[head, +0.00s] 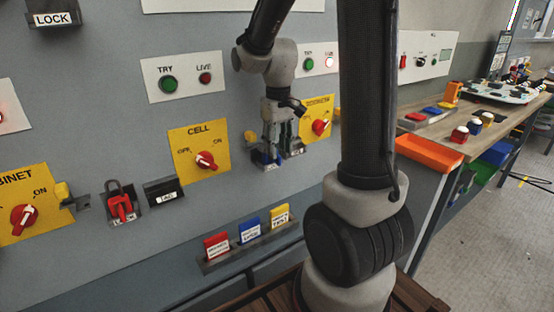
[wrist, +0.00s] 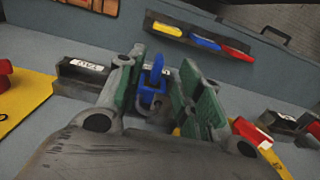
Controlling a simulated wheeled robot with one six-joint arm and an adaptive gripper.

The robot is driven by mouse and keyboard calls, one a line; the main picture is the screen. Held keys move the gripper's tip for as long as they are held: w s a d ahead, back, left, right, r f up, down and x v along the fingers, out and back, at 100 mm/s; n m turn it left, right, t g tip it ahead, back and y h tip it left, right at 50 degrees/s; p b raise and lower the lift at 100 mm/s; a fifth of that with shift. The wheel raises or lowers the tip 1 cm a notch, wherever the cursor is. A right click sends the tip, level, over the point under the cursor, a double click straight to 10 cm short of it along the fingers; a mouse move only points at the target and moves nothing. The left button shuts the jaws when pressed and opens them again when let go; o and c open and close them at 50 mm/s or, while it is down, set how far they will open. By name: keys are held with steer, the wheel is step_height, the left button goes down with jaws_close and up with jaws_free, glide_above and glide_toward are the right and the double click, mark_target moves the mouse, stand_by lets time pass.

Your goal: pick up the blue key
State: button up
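A small blue item (wrist: 152,82), which I take for the blue key, shows between my fingers in the wrist view. In the head view my gripper (head: 277,150) is at the panel right of the CELL switch, and the blue item (head: 264,159) is partly hidden.
The yellow CELL plate (head: 185,135) with its red knob is left of my gripper; another yellow plate (head: 312,108) is close right. A dark tagged holder (head: 163,190) and a red padlock (head: 121,206) are further left. A rack below holds red, blue (head: 249,230) and yellow tags.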

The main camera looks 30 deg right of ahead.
step_height(320, 180, down, 4)
steer(key=shift+w+d+r, duration=0.1)
steer(key=shift+w+r, duration=0.05)
steer(key=shift+c, duration=0.2)
jaws_close()
